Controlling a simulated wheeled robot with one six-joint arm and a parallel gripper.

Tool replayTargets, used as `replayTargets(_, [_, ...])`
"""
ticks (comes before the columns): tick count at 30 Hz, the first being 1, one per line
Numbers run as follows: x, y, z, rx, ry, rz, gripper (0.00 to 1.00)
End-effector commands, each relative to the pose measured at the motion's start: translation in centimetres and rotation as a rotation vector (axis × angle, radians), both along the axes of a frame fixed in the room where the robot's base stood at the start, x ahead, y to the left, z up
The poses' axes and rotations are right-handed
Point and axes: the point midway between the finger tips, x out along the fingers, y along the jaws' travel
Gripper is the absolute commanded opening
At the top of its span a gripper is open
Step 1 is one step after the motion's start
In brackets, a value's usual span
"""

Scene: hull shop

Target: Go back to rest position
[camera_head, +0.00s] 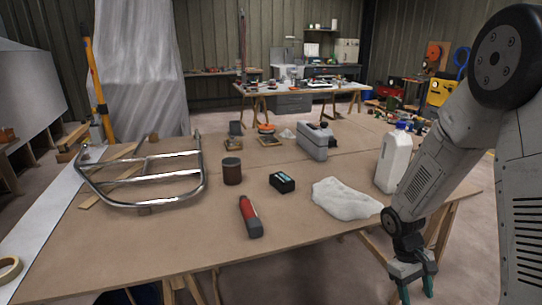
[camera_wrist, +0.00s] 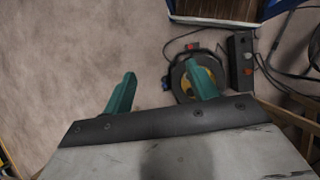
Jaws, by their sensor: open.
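My gripper (camera_head: 414,286) hangs at the right end of my arm in the head view, low beside the table's front right edge and pointing down. Its two green fingers are apart with nothing between them.
On the table are a steel rail frame (camera_head: 150,182), a brown can (camera_head: 231,171), a red-black tool (camera_head: 250,217), a dark box (camera_head: 282,182), a white cloth (camera_head: 345,199), a white jug (camera_head: 393,161) and a grey canister (camera_head: 312,142). A round black-yellow device (camera_wrist: 180,82) and cables lie on the floor.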

Motion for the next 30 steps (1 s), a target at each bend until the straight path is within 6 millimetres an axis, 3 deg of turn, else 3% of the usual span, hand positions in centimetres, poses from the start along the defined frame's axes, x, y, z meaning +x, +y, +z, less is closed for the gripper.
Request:
replayTargets(1, [-0.5,0.5,2.2,-0.004,-0.015,-0.029,0.58])
replayTargets(6, [-3.0,2.1,8.2,-0.005,-0.043,-0.128,0.58])
replayTargets(15, [-8.5,5.5,16.6,0.038,-0.114,-0.265,0.58])
replayTargets(21, [-12.3,7.6,20.8,0.088,-0.182,-0.319,0.58])
replayTargets(30, [-16.9,10.0,25.3,0.175,-0.359,-0.335,0.58])
